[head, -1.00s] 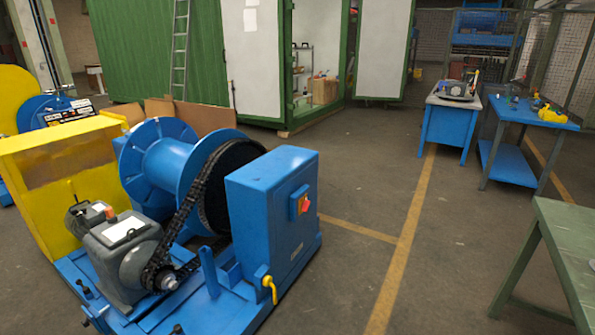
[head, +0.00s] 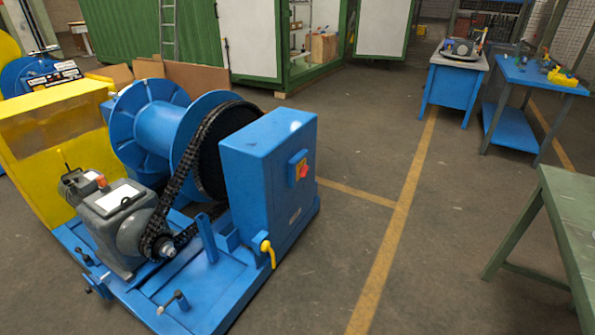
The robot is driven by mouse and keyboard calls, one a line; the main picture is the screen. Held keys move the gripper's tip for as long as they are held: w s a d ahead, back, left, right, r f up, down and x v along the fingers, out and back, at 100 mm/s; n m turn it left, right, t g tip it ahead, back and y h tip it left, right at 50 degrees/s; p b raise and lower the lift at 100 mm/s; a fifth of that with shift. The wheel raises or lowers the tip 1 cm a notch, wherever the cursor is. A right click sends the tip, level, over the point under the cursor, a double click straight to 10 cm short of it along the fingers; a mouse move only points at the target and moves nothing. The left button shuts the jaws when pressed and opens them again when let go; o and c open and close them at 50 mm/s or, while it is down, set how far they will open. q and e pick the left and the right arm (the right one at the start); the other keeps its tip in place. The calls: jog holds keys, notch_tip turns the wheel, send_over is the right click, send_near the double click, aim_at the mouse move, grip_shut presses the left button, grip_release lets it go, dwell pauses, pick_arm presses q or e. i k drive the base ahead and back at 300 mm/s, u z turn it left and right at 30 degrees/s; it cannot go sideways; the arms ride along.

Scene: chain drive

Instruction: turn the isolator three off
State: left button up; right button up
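A blue cabinet (head: 267,180) stands on the right side of the blue winch machine in the head view. A rotary isolator switch (head: 299,170) with a red handle is mounted on its right-hand face. The handle's exact position is too small to tell, and no number three is readable on it. A yellow lever (head: 268,252) is at the cabinet's lower front corner. Neither of my grippers is in view.
The chain (head: 184,180) runs from the grey motor (head: 116,222) to the blue drum (head: 158,135). A green table (head: 570,205) stands at the right. Blue benches (head: 453,90) are at the back right. The floor between is clear.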

aim_at(304, 170)
jog(key=z, duration=0.6)
jog(key=i, duration=0.7)
jog(key=z, duration=0.9)
jog(key=i, duration=0.8)
jog(key=u, duration=0.5)
jog(key=i, duration=0.8)
jog(key=u, duration=0.55)
